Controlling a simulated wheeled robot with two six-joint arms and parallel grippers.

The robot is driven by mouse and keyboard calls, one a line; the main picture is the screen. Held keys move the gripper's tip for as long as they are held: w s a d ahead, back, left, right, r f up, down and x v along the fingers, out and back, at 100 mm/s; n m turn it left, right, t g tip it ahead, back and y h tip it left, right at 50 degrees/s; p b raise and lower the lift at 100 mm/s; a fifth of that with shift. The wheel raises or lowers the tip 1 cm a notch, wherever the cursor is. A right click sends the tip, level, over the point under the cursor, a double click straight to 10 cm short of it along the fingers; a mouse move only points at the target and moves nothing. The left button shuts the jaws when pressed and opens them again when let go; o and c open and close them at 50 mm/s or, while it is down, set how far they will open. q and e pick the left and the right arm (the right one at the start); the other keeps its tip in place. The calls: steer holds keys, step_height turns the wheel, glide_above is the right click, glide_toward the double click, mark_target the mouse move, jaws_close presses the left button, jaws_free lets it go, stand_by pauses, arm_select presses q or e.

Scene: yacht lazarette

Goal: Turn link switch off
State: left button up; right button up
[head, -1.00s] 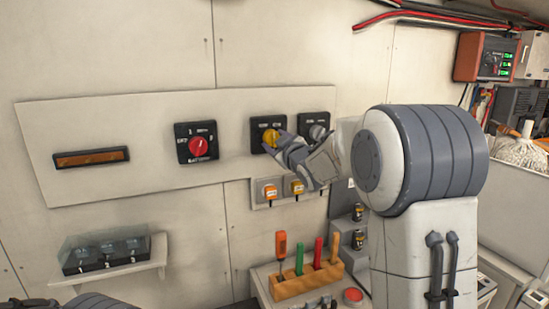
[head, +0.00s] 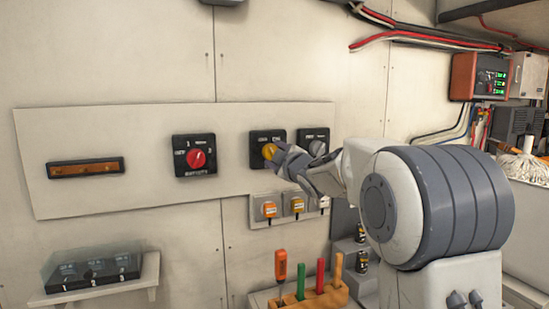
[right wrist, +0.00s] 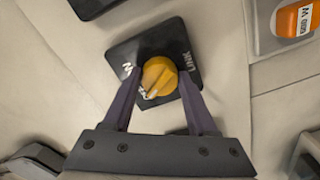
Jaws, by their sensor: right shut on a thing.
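The link switch is a yellow rotary knob (right wrist: 158,77) on a black square plate (head: 259,137) on the wall panel. The word LINK shows on the plate in the right wrist view. My right gripper (head: 273,153) is shut on the knob, with one finger on each side of it. A pale pointer mark shows on the knob in the right wrist view, toward its lower left. The fingers hide part of the knob in the head view. My left gripper is not in view.
A red rotary switch (head: 197,158) is to the left on the same panel (head: 100,190). A grey knob (head: 317,148) on a black plate is close on the right. Orange and yellow tagged sockets (head: 269,209) sit just below. Several coloured-handle tools (head: 281,264) stand lower down.

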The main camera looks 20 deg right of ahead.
steer(key=o, duration=1.4)
steer(key=shift+c, duration=0.2)
steer(key=s+b, duration=0.2)
steer(key=s, duration=0.8)
steer(key=shift+s+d, duration=0.15)
steer(key=shift+s, duration=0.1)
